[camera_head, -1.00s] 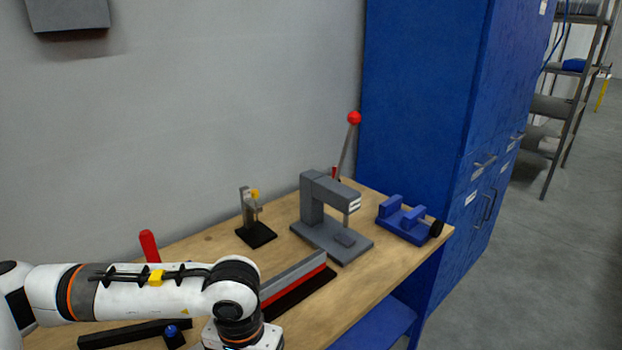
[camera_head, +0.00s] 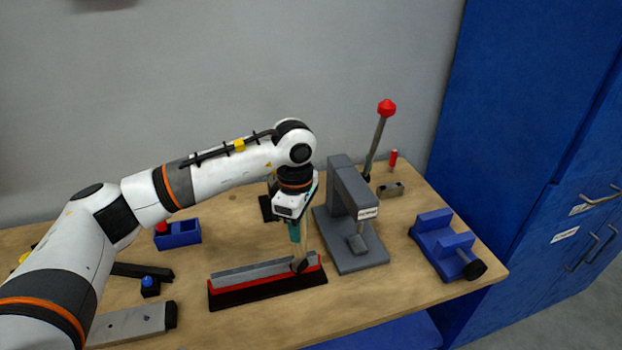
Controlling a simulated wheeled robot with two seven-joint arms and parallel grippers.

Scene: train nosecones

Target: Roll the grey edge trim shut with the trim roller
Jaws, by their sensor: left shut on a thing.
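The grey edge trim (camera_head: 245,272) lies along a red strip on a black base (camera_head: 265,297) at the front middle of the bench. My left gripper (camera_head: 296,238) points down over the trim's right end and is shut on the trim roller (camera_head: 300,264). The roller's dark lower end is at the right end of the trim; I cannot tell whether it presses on it. Most of the roller's handle is hidden by the fingers. My right gripper is not in view.
A grey press (camera_head: 352,215) with a red-knobbed lever stands just right of the trim. A blue vise (camera_head: 445,243) is farther right. A blue box (camera_head: 178,234) and a grey plate (camera_head: 130,324) lie left. The bench front is clear near the trim.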

